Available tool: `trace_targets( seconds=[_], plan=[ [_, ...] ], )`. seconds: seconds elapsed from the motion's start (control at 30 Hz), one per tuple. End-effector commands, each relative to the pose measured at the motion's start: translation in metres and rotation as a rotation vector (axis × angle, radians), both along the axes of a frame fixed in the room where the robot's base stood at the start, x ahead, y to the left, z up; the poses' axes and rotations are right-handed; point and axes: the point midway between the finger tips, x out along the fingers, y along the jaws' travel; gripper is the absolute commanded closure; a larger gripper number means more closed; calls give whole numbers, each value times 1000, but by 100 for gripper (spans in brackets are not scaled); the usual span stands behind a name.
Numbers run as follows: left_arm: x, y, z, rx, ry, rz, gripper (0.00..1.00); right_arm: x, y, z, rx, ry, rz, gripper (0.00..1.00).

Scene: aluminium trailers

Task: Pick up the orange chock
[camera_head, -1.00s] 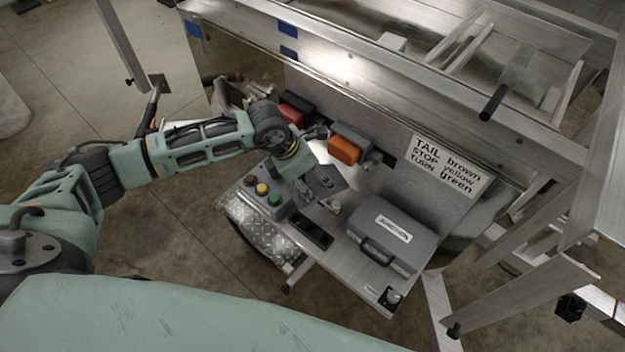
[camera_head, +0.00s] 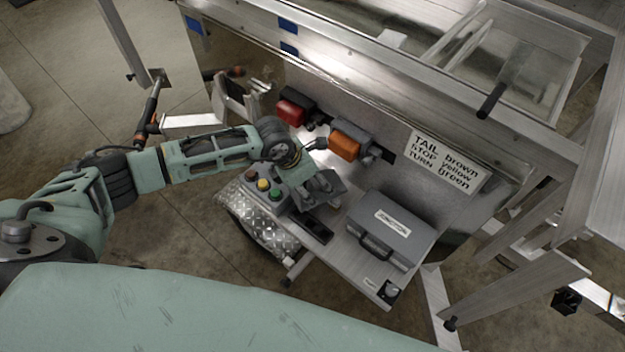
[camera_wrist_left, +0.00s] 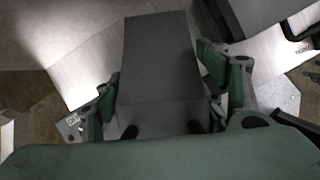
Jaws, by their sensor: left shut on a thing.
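My left gripper (camera_head: 322,192) is over the grey work shelf, beside the button box. In the left wrist view its green fingers (camera_wrist_left: 165,100) are shut on a dark grey block (camera_wrist_left: 160,60), one finger at each side. The block looks grey, not orange, in this light. I cannot make out a separate orange chock. The clear orange thing near the gripper is an orange lamp (camera_head: 345,145) on the upright panel, above and right of the gripper and apart from it. My right gripper is not in view.
A button box (camera_head: 265,190) stands left of the gripper. A grey case (camera_head: 390,228) lies to its right. A black tray (camera_head: 313,228) is just below it. A red lamp (camera_head: 291,112) and a wiring label (camera_head: 444,163) are on the panel. Metal frame members surround the right side.

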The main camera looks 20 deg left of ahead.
Motion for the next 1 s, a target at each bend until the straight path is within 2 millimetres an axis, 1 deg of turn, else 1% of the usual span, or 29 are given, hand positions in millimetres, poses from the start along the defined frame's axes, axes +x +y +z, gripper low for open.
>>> trace_targets(
  seconds=[0.1,0.13,0.33,0.63,0.73,0.87,0.9,1.0],
  plan=[
    [1,-1,-3,-2,-4,-1,81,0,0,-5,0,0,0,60],
    [0,0,-4,-1,-1,0,33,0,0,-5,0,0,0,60],
    [0,0,-3,0,0,0,16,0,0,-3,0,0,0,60],
    [0,0,-3,0,0,0,15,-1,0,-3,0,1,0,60],
    [0,0,1,1,-1,0,15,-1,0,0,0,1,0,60],
    [0,0,14,0,-1,0,15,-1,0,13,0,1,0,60],
    [-1,3,15,1,-3,1,15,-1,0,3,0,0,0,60],
    [-8,9,33,2,-5,-1,15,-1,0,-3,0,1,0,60]
  ],
)
